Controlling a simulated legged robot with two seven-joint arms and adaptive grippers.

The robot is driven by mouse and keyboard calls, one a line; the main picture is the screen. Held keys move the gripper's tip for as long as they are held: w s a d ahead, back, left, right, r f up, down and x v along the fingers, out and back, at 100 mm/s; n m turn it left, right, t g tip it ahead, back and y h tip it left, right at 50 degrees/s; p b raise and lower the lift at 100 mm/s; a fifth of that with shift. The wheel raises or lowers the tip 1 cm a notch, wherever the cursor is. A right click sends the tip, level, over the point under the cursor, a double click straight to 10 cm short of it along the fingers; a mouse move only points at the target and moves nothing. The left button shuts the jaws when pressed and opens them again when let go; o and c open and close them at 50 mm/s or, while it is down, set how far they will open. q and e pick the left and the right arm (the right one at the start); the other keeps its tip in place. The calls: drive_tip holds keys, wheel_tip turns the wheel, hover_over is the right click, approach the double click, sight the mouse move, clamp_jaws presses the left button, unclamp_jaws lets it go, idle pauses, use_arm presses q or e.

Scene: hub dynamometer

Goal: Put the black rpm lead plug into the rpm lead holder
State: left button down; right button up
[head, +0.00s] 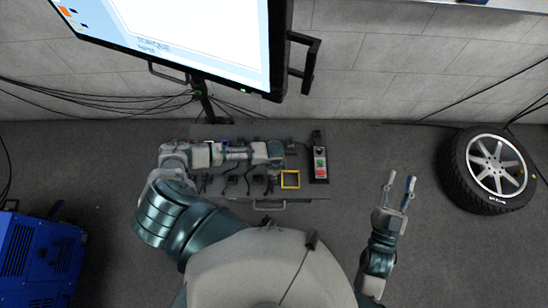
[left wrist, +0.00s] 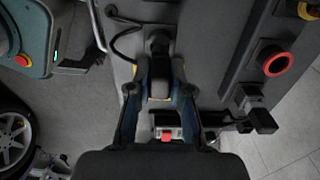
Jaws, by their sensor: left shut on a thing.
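My left arm reaches over the bench in the head view, and its gripper (head: 275,152) is seen from above near the bench's right part. In the left wrist view the left gripper (left wrist: 158,78) is shut on a dark plug body (left wrist: 159,82), which I take to be the black rpm lead plug. A black cable curves away to the upper left beyond it. The rpm lead holder cannot be told apart from the other dark fittings. My right gripper (head: 400,190) is open and empty, right of the bench, over the floor.
The bench (head: 320,190) carries a yellow square frame (head: 290,180) and a button box (head: 320,160). A red ring button (left wrist: 278,61) shows in the left wrist view. A monitor (head: 190,40) overhangs behind. A tyre (head: 490,170) lies right and a blue machine (head: 40,258) stands left.

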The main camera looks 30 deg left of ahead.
use_arm(q)
drive_tip(key=shift+f, duration=0.3)
idle(0.5)
drive_tip(key=shift+f+b, duration=0.55)
drive_tip(key=shift+f, duration=0.7)
drive_tip(key=c, duration=1)
unclamp_jaws()
drive_tip(key=shift+r, duration=0.1)
wheel_tip(320, 180, up, 12)
drive_tip(key=shift+w+f, duration=0.1)
